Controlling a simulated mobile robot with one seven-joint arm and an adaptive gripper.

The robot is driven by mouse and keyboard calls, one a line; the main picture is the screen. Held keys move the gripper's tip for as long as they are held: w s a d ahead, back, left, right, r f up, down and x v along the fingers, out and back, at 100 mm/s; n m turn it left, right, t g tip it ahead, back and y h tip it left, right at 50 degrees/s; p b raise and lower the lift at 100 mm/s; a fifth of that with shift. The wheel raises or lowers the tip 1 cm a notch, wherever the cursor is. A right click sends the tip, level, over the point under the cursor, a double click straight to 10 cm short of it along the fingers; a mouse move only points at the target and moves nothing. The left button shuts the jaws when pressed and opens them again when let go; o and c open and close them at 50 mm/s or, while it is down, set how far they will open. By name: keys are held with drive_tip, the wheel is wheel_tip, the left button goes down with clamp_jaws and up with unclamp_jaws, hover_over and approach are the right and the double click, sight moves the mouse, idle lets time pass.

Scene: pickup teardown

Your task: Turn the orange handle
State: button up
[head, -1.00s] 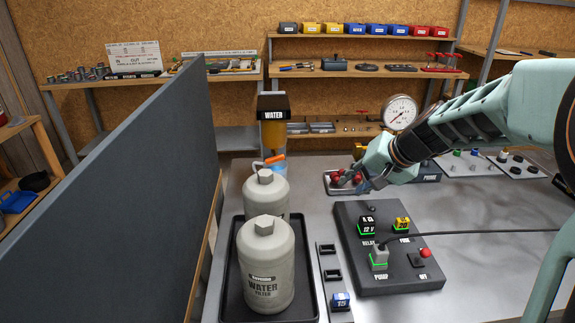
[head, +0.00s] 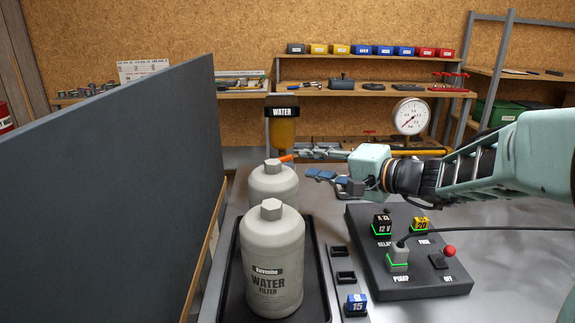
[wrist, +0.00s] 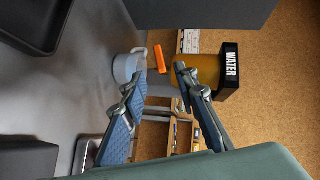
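The orange handle (head: 287,158) is a short bar just behind the top of the rear grey canister (head: 273,183), below the amber WATER housing (head: 283,130). In the wrist view the orange handle (wrist: 160,58) stands beside a grey round part, with the amber housing (wrist: 206,72) to its right. My gripper (head: 308,164) points left toward the handle, slightly to its right. In the wrist view my gripper (wrist: 158,76) is open, its blue-padded fingers apart with nothing between them. The handle appears just beyond the fingertips, with no contact visible.
A front water filter canister (head: 274,265) stands in a black tray (head: 232,290). A tall dark panel (head: 110,190) bounds the left side. A pressure gauge (head: 410,116) stands behind my wrist. A black control box (head: 430,285) with a cable lies below my arm.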

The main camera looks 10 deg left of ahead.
sight(284, 161)
drive_tip(key=x, duration=0.8)
drive_tip(key=shift+c, duration=0.3)
clamp_jaws()
